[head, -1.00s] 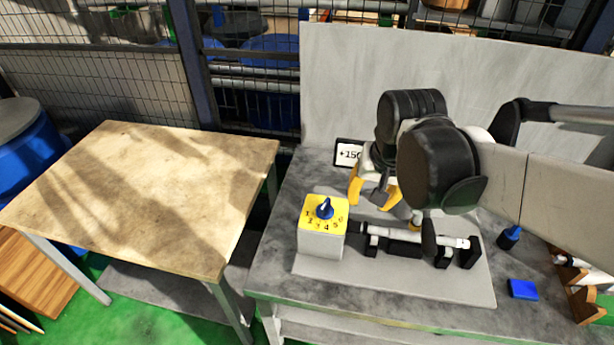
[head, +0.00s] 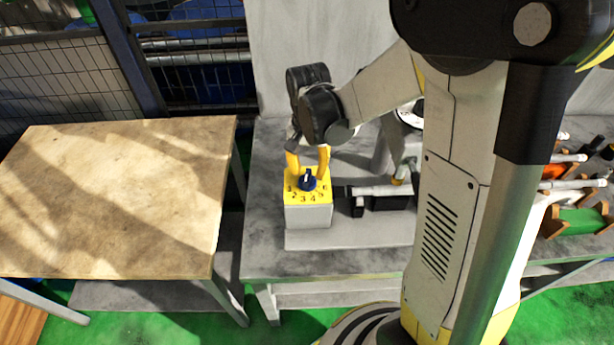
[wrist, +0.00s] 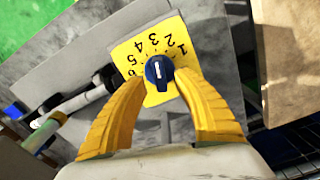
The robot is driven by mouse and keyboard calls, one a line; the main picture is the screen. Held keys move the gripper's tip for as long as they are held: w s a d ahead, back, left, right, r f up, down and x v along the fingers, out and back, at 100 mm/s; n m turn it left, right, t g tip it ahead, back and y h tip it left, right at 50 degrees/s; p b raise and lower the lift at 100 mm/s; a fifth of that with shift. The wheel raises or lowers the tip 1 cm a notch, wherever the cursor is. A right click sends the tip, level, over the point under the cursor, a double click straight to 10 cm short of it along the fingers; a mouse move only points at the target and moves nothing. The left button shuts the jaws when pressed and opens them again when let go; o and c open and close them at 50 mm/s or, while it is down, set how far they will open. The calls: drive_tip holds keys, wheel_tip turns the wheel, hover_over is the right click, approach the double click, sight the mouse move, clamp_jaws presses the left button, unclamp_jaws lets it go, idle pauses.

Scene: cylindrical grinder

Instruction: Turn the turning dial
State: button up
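The turning dial (head: 307,180) is a blue knob with a white pointer mark, on a yellow number plate (head: 293,197) on top of a light grey box (head: 308,216). In the wrist view the dial (wrist: 159,71) lies between and just beyond the yellow fingertips, and its white mark points towards the numbered side of the plate (wrist: 130,50). My gripper (head: 307,163) is over the box from behind, fingers pointing down. In the wrist view my gripper (wrist: 160,83) has its fingers apart, one on each side of the dial; I cannot tell whether they touch it.
A shaft in black holders (head: 380,197) sits right beside the dial box on the grey table (head: 262,245). A wooden table (head: 110,200) stands to the left, with a gap between. A grey panel (head: 320,40) rises behind.

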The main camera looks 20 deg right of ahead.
drive_tip(key=shift+f, duration=1.1)
clamp_jaws()
drive_tip(key=shift+a+n+b, duration=0.15)
drive_tip(key=shift+n+b, duration=0.5)
drive_tip(key=shift+n, duration=2.15)
